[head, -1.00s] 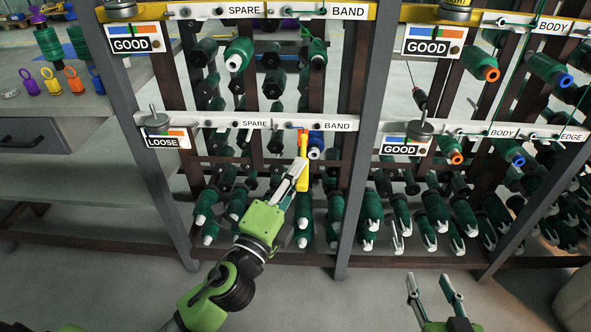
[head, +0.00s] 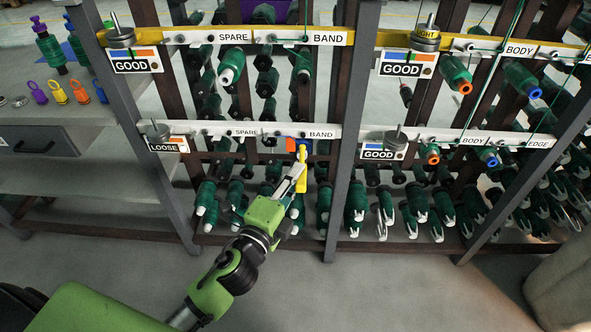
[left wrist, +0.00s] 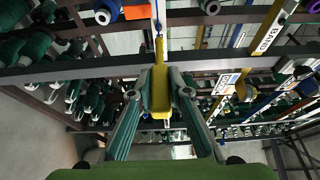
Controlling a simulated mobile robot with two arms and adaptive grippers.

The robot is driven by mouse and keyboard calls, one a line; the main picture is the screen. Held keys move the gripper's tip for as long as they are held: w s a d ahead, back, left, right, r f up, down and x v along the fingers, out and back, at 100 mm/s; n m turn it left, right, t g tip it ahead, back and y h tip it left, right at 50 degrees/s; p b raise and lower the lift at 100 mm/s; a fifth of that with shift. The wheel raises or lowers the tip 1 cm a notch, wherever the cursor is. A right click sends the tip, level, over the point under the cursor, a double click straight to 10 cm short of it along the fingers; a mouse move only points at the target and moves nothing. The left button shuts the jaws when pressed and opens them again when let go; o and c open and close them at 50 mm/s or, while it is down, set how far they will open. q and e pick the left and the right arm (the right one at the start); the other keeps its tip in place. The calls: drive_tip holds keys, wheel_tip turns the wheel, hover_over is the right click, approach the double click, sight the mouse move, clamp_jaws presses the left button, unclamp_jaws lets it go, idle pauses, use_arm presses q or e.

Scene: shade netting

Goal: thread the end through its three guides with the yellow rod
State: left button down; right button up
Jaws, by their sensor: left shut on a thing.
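My left gripper (head: 300,174) is shut on the yellow rod (head: 303,160), holding it upright in front of the lower SPARE/BAND rail (head: 268,131). The rod's upper part is at an orange and blue spool beneath that rail. In the left wrist view, the yellow handle (left wrist: 160,92) sits between both fingers, and the narrow shaft (left wrist: 159,48) points away from the gripper. Small fittings line the rail, but I cannot tell which are the three guides. The thread's end and the rod's tip are too small to make out. My right gripper is out of view.
Grey posts (head: 345,150) stand on both sides of this bay. Green bobbins (head: 355,205) fill the rack below and behind the rail. Another bay with green threads is at right. A grey bench (head: 40,135) stands at left. The floor in front is clear.

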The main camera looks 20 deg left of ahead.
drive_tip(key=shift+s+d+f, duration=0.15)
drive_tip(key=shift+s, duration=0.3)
use_arm(q)
drive_tip(key=shift+w, duration=0.15)
drive_tip(key=shift+w+a, duration=0.2)
drive_tip(key=shift+w, duration=0.4)
drive_tip(key=shift+w+a, duration=0.15)
drive_tip(key=shift+w, duration=0.4)
drive_tip(key=shift+w+a, duration=0.2)
drive_tip(key=shift+w, duration=0.4)
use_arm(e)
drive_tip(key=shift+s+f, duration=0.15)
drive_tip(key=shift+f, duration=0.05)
use_arm(q)
drive_tip(key=shift+s, duration=0.1)
drive_tip(key=s, duration=0.2)
drive_tip(key=s+d, duration=0.1)
drive_tip(key=shift+s, duration=0.35)
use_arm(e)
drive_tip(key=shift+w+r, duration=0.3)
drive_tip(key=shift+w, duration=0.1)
